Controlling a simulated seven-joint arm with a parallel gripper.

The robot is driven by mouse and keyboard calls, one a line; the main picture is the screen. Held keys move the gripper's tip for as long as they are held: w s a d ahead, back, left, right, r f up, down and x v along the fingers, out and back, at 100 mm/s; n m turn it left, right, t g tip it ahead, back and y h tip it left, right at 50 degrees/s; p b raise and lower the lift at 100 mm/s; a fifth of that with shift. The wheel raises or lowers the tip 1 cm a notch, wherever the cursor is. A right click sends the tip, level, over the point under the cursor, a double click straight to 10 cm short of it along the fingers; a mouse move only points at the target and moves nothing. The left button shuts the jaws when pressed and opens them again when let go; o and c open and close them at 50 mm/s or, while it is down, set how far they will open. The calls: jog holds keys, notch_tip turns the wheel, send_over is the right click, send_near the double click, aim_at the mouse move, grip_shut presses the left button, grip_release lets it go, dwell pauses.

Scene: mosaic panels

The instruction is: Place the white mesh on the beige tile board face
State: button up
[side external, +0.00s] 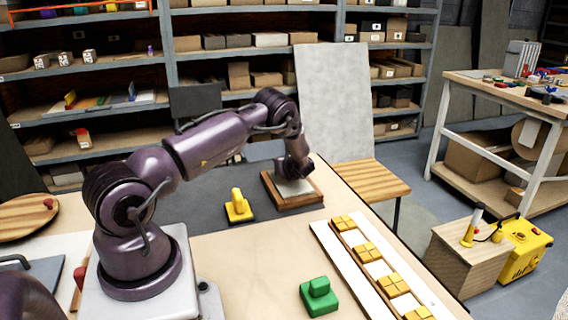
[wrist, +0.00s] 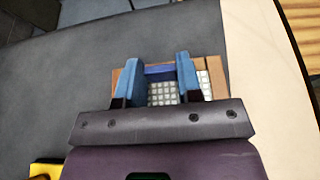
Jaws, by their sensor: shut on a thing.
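My gripper (side external: 297,172) points down over the wooden-edged board (side external: 272,192) with a pale grey face, at the far side of the bench. In the wrist view my gripper (wrist: 157,68) has its two blue fingers apart, with a dark blue bar (wrist: 159,69) spanning between them. The white mesh (wrist: 163,93), a grid of small pale squares, shows between the fingers and beyond the right one. The fingers appear shut on it by the blue bar. Brown wood shows around it. Whether the mesh touches the board face is hidden.
A yellow handled block (side external: 238,207) stands left of the board on the dark mat (side external: 200,185). A green handled block (side external: 319,297) is nearer the front. A long white strip panel with yellow tiles (side external: 368,252) lies to the right. Bench between them is clear.

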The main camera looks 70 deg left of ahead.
jog(key=shift+f, duration=0.15)
jog(key=o, duration=1)
jog(key=shift+c, duration=0.2)
